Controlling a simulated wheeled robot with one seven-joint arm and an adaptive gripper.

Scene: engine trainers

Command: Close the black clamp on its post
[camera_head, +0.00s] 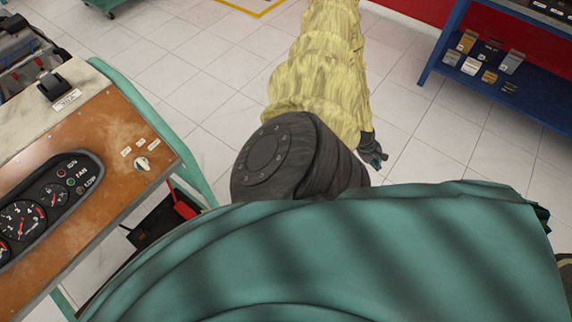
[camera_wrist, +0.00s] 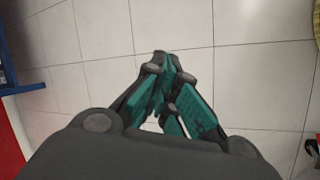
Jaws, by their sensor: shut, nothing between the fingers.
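I cannot make out the black clamp or its post in either view. A black box (camera_head: 152,228) that looks like a battery, with a red part (camera_head: 184,206) on it, sits low beside the engine trainer. Its lower side is hidden behind my teal arm cover. My gripper (camera_wrist: 166,62) is shut and empty above bare floor in the wrist view. Its tip also shows small in the head view (camera_head: 376,158), beyond my arm and far to the right of the black box.
The trainer's brown panel (camera_head: 95,150), with gauges and a switch, stands at the left inside a green tube frame (camera_head: 150,128). A blue shelf (camera_head: 500,85) with small boxes is at the upper right. The tiled floor between them is clear.

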